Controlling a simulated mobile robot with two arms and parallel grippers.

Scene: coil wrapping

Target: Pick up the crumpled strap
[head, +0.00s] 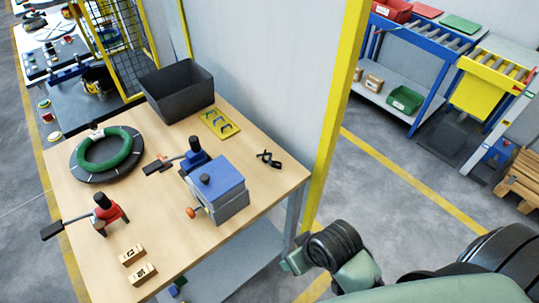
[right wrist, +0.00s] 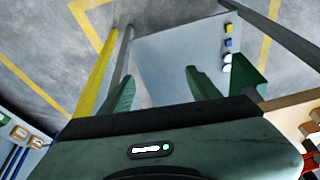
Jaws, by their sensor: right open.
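The crumpled strap (head: 269,158) is a small black tangle lying on the wooden table top, near its right edge, right of the blue and grey box-shaped device (head: 222,190). My right gripper (head: 292,264) is off the table's right front corner in the head view, apart from the strap. In the right wrist view my right gripper (right wrist: 158,78) has its green fingers spread with nothing between them. The strap does not show in the right wrist view. My left gripper is not in view.
The table (head: 75,183) also holds a green-wrapped ring (head: 104,150), a dark bin (head: 178,90), a yellow tray (head: 219,123), a red clamp (head: 107,212) and two wooden blocks (head: 132,255). A yellow post (head: 337,110) stands behind the table's right end. Table surface around the strap is clear.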

